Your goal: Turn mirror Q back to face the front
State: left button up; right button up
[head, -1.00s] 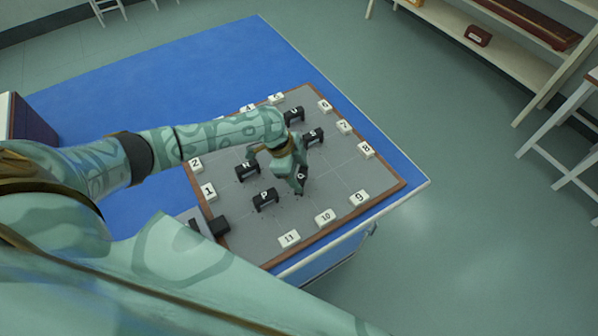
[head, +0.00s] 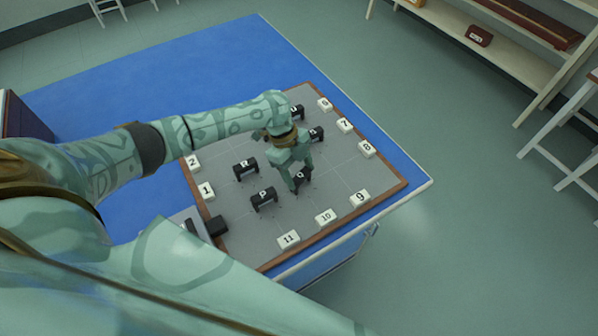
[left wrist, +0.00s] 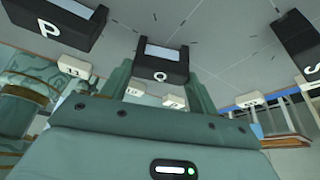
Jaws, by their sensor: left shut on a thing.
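Mirror Q (left wrist: 162,65) is a small black block with a pale upper face and a white Q on its front. In the left wrist view it sits between the two fingers of my left gripper (left wrist: 160,88), which is shut on it. In the head view mirror Q (head: 302,175) stands on the grey board (head: 330,185), partly hidden by my left gripper (head: 297,182), which reaches down from above. The Q label faces the wrist camera. My right gripper is not in view.
Mirror P (head: 263,199) stands close to Q, and also shows in the wrist view (left wrist: 60,25). Another black mirror (head: 246,168) is left of Q, and others stand behind it. White numbered blocks such as 9 (head: 360,198) line the board edges. The board right of Q is clear.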

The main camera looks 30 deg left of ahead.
pick_arm(q)
jog(key=shift+w+m+g+y+b, duration=0.1)
jog(key=shift+m+g+y+b, duration=0.45)
jog(key=shift+m, duration=1.35)
jog(key=shift+g, duration=0.25)
jog(key=o, duration=1)
jog(key=p+v, duration=0.3)
jog(key=v, duration=1.3)
jog(key=shift+a+r+p, duration=0.1)
jog(key=shift+a+p, duration=0.15)
jog(key=shift+p, duration=0.1)
jog(key=shift+h, duration=0.25)
